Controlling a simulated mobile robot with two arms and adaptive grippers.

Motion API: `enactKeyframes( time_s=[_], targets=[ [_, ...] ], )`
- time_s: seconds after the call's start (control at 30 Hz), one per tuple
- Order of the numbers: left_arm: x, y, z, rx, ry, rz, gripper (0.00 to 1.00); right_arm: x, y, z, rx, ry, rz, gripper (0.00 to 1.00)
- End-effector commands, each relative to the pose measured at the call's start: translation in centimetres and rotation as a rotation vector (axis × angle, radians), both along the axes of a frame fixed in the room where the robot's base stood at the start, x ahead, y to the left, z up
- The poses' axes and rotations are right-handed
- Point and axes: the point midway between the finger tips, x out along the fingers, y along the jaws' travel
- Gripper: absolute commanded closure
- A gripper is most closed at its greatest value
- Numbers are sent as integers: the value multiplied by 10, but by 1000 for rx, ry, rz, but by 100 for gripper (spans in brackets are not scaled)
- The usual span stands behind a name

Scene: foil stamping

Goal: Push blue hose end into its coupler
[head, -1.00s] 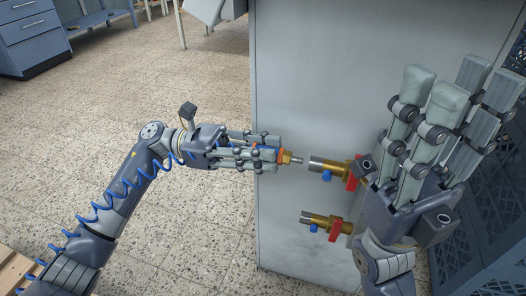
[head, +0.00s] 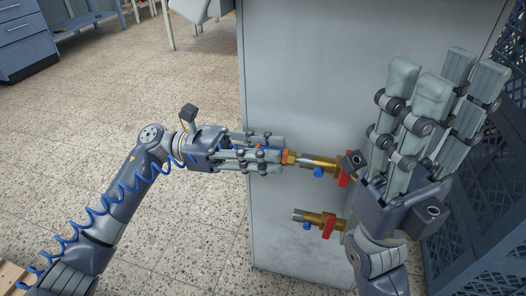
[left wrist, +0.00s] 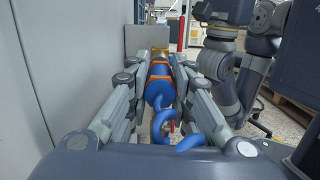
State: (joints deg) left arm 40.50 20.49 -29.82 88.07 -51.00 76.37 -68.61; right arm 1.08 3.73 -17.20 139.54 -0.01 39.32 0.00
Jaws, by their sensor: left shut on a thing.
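My left gripper (head: 268,156) is shut on the blue hose end, whose orange collar and brass tip (head: 290,157) stick out past the fingers. In the left wrist view the blue hose end (left wrist: 159,88) lies between the fingers, with orange bands. The upper brass coupler (head: 322,162), with a blue knob and red handle, sticks out from the grey cabinet side. The tip meets the coupler's mouth in line, with no gap showing; how deep it sits I cannot tell. My right gripper (head: 446,82) is open and empty, fingers up, in front of the coupler's right side.
A second brass coupler (head: 316,217) with a blue knob and red handle sits below on the grey cabinet (head: 300,100). A dark mesh crate rack (head: 470,220) stands at the right. The tiled floor (head: 90,110) at the left is open.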

Motion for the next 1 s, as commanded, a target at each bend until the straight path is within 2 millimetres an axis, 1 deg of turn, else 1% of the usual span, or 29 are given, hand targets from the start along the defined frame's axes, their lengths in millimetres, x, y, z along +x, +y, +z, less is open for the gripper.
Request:
enactKeyframes(
  time_s=[0.43, 0.47, 0.5, 0.53, 0.57, 0.87, 1.0],
  targets=[
    [-3, -10, 0, 0, 0, 0, 100, -2, 0, 3, 0, -18, -1, 60],
    [-3, -10, 0, 0, 0, 0, 75, -3, 0, 4, 1, -19, -1, 60],
    [-3, -10, 0, 0, -1, 0, 66, -3, 0, 4, 1, -20, -1, 60],
    [-3, -10, 0, 0, -1, 0, 59, -3, 0, 4, 2, -19, -1, 60],
    [-3, -10, 0, 0, -1, 0, 56, -3, 0, 4, 2, -19, -1, 60],
    [-3, -9, 0, 0, 0, 1, 56, -1, -1, 1, 5, -8, 0, 60],
    [0, -1, -1, 1, 1, 3, 56, 0, -1, 1, 3, -7, 0, 60]
  ],
)
